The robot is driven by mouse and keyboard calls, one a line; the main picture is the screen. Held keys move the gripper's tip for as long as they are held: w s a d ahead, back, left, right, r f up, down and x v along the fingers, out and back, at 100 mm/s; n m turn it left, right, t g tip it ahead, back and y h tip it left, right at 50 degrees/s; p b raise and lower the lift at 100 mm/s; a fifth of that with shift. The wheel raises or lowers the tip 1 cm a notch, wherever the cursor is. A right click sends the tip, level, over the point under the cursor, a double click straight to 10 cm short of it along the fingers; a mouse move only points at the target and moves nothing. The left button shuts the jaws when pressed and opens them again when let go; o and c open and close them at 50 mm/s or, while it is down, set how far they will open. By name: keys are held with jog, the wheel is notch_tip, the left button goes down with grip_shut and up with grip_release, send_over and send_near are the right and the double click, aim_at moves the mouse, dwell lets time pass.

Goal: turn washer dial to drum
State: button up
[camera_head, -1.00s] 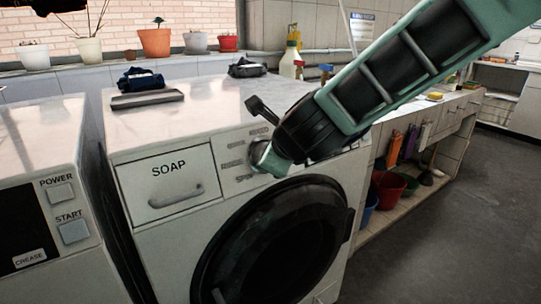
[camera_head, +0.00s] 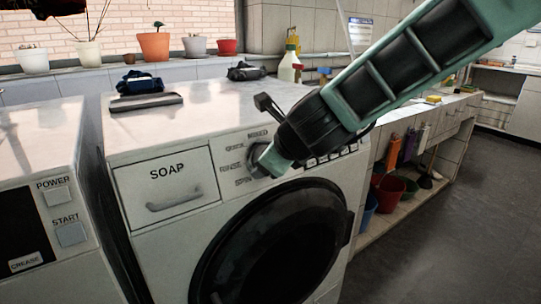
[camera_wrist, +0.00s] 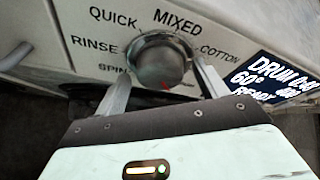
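The washer dial (camera_wrist: 160,62) is a round silver knob on the white washer (camera_head: 232,105), with a red mark on its lower edge in the wrist view. The labels QUICK, MIXED, COTTON, RINSE and SPIN stand around it. A dark display (camera_wrist: 272,78) to its right shows the word DRUM. My gripper (camera_wrist: 163,75) has one finger on each side of the dial, spread apart. Thin gaps seem to show, but I cannot tell whether either finger touches. In the head view my gripper (camera_head: 268,160) partly covers the dial (camera_head: 257,155).
A SOAP drawer (camera_head: 168,188) is left of the dial, and the round dark door (camera_head: 272,240) is below it. Another machine (camera_head: 45,205) stands close on the left. A dark flat object (camera_head: 146,102) lies on the washer top. Open floor (camera_head: 440,245) lies to the right.

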jog(key=shift+r, duration=0.1)
jog(key=p+v, duration=0.6)
jog(key=v, duration=1.1)
jog(key=shift+s, duration=0.25)
